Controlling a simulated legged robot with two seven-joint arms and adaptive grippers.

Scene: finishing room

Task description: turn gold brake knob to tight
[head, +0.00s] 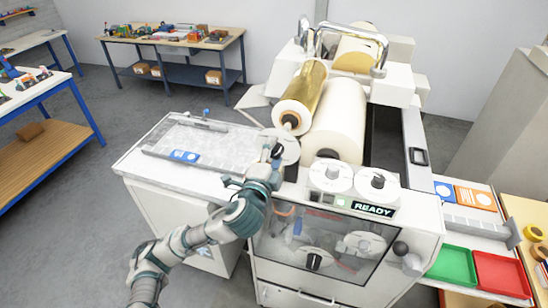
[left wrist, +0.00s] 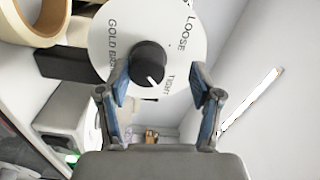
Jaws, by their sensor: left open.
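The gold brake knob (left wrist: 150,62) is black and round with a white pointer mark. It sits at the middle of a white dial (left wrist: 185,38) lettered GOLD, LOOSE and TIGHT. The pointer mark is at the knob's lower edge, facing down toward the side of the TIGHT lettering. My left gripper (left wrist: 161,72) is open, its two blue-padded fingers apart at either side below the knob, with no clear contact. In the head view my left gripper (head: 274,163) is at the dial (head: 289,148) on the machine's front left and partly hides the knob.
A gold foil roll (head: 306,88) and a white roll (head: 339,117) lie behind the dial. Two more white dials (head: 330,176) are to the right, beside a READY display (head: 372,208). A flat bed (head: 190,140) is at left. Green (head: 454,266) and red trays (head: 501,274) are at right.

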